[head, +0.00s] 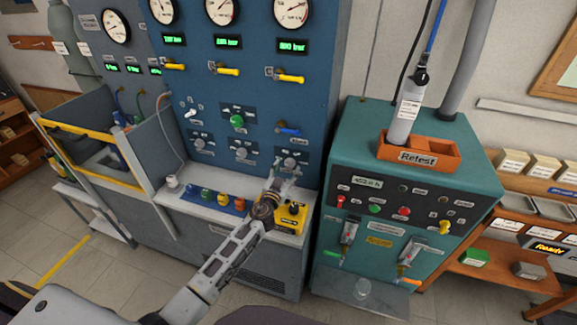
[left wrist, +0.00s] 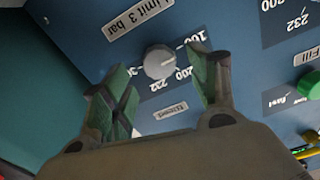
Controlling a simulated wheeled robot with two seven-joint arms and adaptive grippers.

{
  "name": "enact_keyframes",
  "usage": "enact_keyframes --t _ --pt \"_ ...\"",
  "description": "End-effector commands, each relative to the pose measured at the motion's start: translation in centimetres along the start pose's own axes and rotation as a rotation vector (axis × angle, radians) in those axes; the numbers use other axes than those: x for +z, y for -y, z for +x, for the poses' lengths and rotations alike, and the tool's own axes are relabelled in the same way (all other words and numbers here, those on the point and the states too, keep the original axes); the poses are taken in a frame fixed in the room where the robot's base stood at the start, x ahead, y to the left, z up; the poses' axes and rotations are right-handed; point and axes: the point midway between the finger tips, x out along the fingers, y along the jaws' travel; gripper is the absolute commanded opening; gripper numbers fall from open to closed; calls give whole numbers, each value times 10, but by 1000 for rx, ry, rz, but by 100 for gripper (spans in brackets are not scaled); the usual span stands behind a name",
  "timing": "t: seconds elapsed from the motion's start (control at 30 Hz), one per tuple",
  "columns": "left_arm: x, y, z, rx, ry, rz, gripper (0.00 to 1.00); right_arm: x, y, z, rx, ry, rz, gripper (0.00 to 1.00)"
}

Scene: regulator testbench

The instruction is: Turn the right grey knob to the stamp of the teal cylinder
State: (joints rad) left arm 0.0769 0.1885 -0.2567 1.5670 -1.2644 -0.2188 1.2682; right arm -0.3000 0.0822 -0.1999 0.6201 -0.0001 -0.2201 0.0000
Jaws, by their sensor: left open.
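The right grey knob (head: 289,163) is on the blue panel, low at its right side. In the left wrist view the grey knob (left wrist: 160,61) has a pale pointer line facing right, towards the printed numbers; 100 and 200 are readable, others partly hidden. My left gripper (head: 284,183) is just below and in front of the knob in the head view. Its green-padded fingers (left wrist: 162,78) are open on either side of the knob, with no clear contact. A grey-green cylinder (head: 70,48) stands at the back left; its stamp is unreadable. My right gripper is out of view.
A white labelled cylinder (head: 403,120) stands in the orange Retest box (head: 446,162) on the teal cabinet (head: 350,135). Other grey knobs (head: 241,153) and a green knob (head: 237,121) are left of the right knob. A blue lever (head: 288,130) is above it; a yellow block (head: 292,218) is below.

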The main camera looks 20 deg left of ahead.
Motion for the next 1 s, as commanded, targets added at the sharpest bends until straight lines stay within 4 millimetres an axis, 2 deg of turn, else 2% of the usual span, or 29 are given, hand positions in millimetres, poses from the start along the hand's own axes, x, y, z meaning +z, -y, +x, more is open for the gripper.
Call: enact_keyframes --t 0.4,0.87,1.0 --pt "0 -1 28 1 -1 0 60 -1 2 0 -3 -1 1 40" --pt "0 0 33 1 0 0 60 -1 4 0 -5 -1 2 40" --pt "0 0 32 1 0 0 43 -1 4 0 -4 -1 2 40"
